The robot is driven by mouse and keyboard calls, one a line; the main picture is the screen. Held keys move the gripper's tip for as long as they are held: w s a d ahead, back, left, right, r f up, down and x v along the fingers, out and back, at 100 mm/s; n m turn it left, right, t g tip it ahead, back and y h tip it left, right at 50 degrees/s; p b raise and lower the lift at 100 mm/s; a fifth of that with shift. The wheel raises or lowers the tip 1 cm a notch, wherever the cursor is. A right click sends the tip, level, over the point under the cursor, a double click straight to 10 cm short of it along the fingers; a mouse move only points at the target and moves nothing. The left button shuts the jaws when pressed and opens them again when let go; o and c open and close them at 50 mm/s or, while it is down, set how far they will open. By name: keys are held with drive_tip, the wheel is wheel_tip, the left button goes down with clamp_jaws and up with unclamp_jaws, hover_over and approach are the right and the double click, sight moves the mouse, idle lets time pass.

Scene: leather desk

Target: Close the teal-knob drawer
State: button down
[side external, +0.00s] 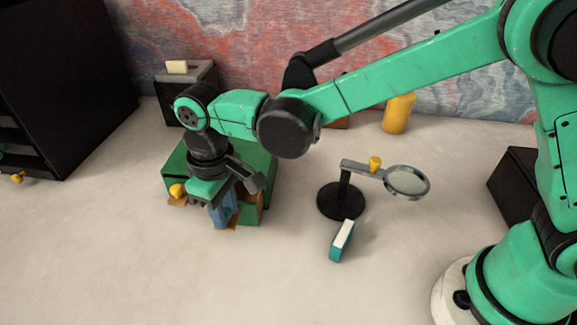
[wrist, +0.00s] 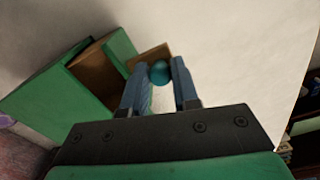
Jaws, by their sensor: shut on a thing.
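A green cabinet (side external: 268,162) stands left of centre, under my wrist. A drawer with a brown inside (wrist: 92,72) and a green side (wrist: 120,46) sticks out of it in the wrist view; it also shows in the side view, partly behind my fingers. The round teal knob (wrist: 160,72) sits in front of the drawer's brown front (wrist: 150,54). My gripper (wrist: 159,76) has its two blue fingers on either side of the knob and is shut on it. In the side view my gripper (side external: 222,216) points down at the cabinet's front, and the teal knob is hidden.
A yellow knob (side external: 177,190) shows at the cabinet's left. A magnifier stand (side external: 342,200) and a teal book-like block (side external: 341,242) stand to the right. A yellow cylinder (side external: 398,113) is behind, a black shelf (side external: 60,80) at left. The desk in front is clear.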

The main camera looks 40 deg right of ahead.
drive_tip(key=w+d, duration=0.3)
drive_tip(key=c, duration=0.9)
unclamp_jaws()
drive_tip(key=shift+r, duration=0.1)
drive_tip(key=shift+r, duration=2.7)
